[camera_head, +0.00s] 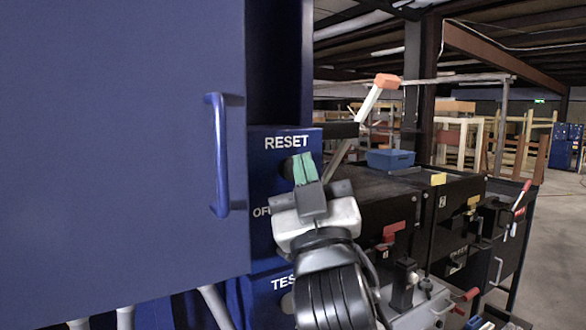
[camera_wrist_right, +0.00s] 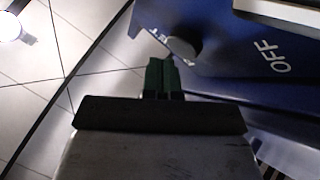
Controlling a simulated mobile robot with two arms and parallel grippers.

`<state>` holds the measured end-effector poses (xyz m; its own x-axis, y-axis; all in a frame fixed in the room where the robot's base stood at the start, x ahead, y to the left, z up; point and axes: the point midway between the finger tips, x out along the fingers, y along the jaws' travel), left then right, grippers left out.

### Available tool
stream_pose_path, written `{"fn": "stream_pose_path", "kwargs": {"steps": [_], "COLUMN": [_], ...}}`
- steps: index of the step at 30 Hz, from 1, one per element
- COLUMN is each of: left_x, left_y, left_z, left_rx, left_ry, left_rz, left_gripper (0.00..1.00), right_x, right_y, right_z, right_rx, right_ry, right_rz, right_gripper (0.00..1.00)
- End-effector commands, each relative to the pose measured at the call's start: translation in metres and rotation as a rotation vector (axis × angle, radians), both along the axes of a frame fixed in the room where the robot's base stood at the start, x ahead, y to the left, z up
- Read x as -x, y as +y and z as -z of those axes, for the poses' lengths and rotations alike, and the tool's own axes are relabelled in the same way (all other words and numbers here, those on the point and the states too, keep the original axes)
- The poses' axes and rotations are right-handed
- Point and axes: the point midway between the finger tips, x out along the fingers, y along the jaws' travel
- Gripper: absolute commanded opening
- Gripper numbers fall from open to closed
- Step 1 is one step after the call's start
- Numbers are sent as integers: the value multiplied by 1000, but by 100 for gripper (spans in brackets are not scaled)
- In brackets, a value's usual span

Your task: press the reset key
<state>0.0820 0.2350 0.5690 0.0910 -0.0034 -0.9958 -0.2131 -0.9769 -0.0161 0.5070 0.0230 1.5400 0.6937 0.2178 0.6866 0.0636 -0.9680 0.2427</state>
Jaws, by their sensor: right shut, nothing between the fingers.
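A blue control panel (camera_head: 262,182) carries the white labels RESET, OFF and TEST from top to bottom. My right gripper (camera_head: 305,168), with green fingertips, is shut and empty just below the RESET label. The reset key is mostly hidden behind the fingers; a dark edge (camera_head: 288,168) shows to their left. In the right wrist view the green fingertips (camera_wrist_right: 161,72) point at the blue panel (camera_wrist_right: 225,65), close to a dark rounded knob (camera_wrist_right: 184,46). I cannot tell whether they touch it. My left gripper is not in view.
A large blue door (camera_head: 120,140) with a blue handle (camera_head: 220,155) stands close on the left. A lever with an orange grip (camera_head: 386,81) rises behind the panel. Black cabinets (camera_head: 445,215) and a blue bin (camera_head: 390,159) stand right. Floor is open at far right.

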Motion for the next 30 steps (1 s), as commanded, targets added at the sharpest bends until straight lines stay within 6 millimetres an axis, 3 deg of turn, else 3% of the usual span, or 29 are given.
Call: {"fn": "stream_pose_path", "kwargs": {"steps": [15,30], "left_x": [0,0], "left_y": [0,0], "left_z": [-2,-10], "left_rx": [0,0], "left_ry": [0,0], "left_rz": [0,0], "left_gripper": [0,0], "right_x": [10,46], "right_y": [1,-27], "right_z": [5,3], "right_rx": [-1,1], "right_ry": [13,9], "right_rz": [-16,-12], "right_gripper": [0,0]}}
